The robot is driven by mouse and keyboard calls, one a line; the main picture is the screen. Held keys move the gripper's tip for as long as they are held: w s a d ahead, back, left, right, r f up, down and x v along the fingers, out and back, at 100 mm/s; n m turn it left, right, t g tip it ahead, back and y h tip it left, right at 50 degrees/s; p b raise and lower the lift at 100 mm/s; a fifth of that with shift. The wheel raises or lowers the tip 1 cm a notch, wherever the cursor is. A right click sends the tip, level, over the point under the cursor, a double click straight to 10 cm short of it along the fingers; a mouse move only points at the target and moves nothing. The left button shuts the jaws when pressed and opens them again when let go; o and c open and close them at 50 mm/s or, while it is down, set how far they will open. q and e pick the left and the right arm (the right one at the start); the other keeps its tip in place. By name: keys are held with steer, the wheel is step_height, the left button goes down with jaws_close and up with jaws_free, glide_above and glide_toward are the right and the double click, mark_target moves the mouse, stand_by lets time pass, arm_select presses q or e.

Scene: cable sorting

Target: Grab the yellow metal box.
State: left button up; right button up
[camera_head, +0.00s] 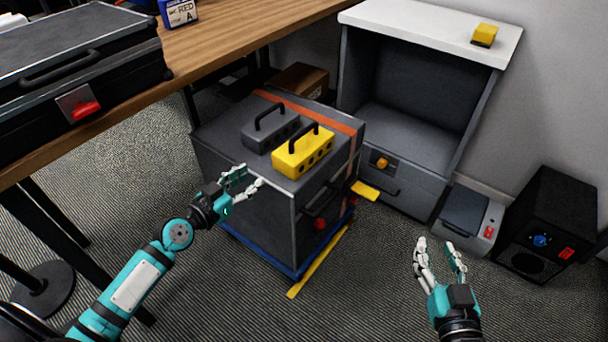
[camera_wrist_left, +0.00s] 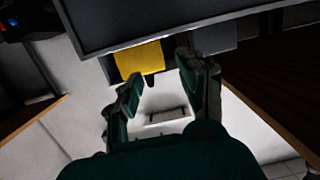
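The yellow metal box (camera_head: 302,153), with a black handle and round holes on its side, sits on top of the grey cabinet (camera_head: 225,135). A similar grey box (camera_head: 268,127) stands just behind and left of it. My left gripper (camera_head: 252,182) is near the cabinet's front top edge, left of and nearer than the yellow box, apart from it; its fingers are spread and empty. The left wrist view shows its parted fingers (camera_wrist_left: 162,82) and a yellow patch (camera_wrist_left: 140,58); I cannot tell what that patch is. My right gripper (camera_head: 440,252) is open and empty at lower right.
The cabinet rests on a blue base with yellow bars (camera_head: 318,262). A wooden table (camera_head: 235,35) with a black case (camera_head: 75,60) is at left. An open-fronted unit (camera_head: 410,110) stands behind. A black speaker-like box (camera_head: 548,215) is at right. Carpet is clear in front.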

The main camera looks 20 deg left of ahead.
step_height(320, 180, up, 5)
steer(key=s+t+b, duration=0.1)
steer(key=s, duration=0.1)
arm_select(q)
steer(key=w+d+r, duration=0.1)
steer(key=r, duration=0.1)
steer(key=w+d+r+h, duration=0.1)
steer(key=w+d, duration=0.1)
steer(key=w+d+r+m+t+h+p, duration=0.1)
steer(key=r, duration=0.1)
steer(key=shift+w+d+r, duration=0.15)
steer(key=shift+d+r, duration=0.15)
glide_toward(313, 125)
steer(key=shift+w+a+f, duration=0.15)
steer(key=shift+w+f, duration=0.1)
steer(key=shift+w, duration=0.3)
steer(key=x, duration=0.5)
steer(key=shift+w+d, duration=0.1)
steer(key=shift+d, duration=0.1)
steer(key=shift+w+d, duration=0.15)
steer(key=shift+w, duration=0.2)
arm_select(e)
steer(key=f+g, duration=0.1)
steer(key=d+f, duration=0.1)
steer(key=f, duration=0.1)
steer(key=f+g, duration=0.1)
steer(key=shift+s+d+f+g+h, duration=0.2)
steer(key=shift+s+g+h, duration=0.1)
steer(key=shift+s, duration=0.1)
